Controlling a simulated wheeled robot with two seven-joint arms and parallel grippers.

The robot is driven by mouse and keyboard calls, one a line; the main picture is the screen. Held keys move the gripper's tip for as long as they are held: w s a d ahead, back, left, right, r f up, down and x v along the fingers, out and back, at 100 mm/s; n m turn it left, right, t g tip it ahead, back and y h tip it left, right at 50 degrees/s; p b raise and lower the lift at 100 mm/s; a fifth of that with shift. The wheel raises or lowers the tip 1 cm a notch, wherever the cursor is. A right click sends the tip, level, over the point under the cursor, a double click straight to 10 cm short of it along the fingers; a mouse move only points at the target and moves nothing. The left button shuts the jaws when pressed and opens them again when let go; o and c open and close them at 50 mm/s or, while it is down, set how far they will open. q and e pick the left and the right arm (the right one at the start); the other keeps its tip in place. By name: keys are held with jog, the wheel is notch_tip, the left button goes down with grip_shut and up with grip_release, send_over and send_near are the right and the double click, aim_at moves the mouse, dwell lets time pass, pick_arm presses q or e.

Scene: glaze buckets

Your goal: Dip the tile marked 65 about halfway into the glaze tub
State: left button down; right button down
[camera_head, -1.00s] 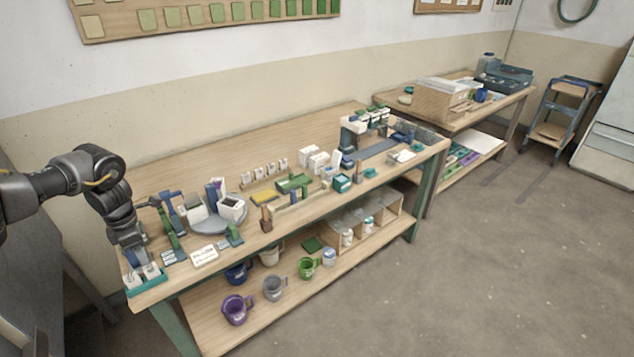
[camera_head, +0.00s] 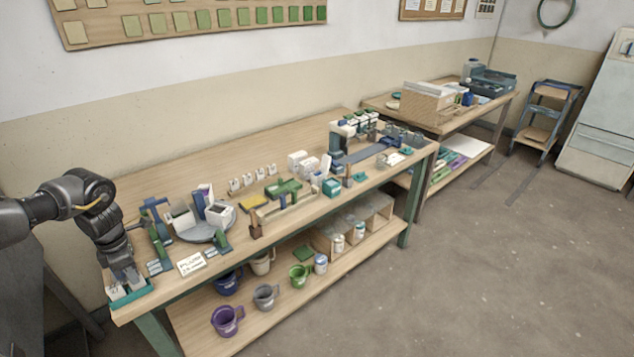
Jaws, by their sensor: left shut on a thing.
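My left gripper (camera_head: 124,281) points down at the teal tray (camera_head: 134,297) on the bench's near left corner. It is shut on a pale tile in or just above the tray; the fingers hide most of it. Another pale tile (camera_head: 116,293) is beside it in the tray. The marks are too small to read, so I cannot tell which is 65. A white open-topped tub (camera_head: 220,216) stands on the grey round stand (camera_head: 205,236) to the right; I cannot tell whether it holds glaze. My right gripper is not in view.
A white lettered card (camera_head: 191,264) and green-and-blue tools lie between the tray and the stand. Several small white labelled pieces (camera_head: 246,180) stand at the back. Bare wood runs along the bench's back edge.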

pick_arm(q)
jog(key=shift+r+p, duration=3.2)
jog(key=shift+r, duration=0.6)
jog(key=s+d+f+m, duration=0.3)
jog(key=s+d+m, duration=0.4)
jog(key=d, duration=0.5)
jog(key=s+d+f+m+b, duration=0.1)
jog(key=s+d+f+m, duration=0.2)
jog(key=s+d+m, duration=0.5)
jog(key=s+d, duration=0.3)
jog(key=s, duration=0.1)
jog(key=shift+d, duration=0.4)
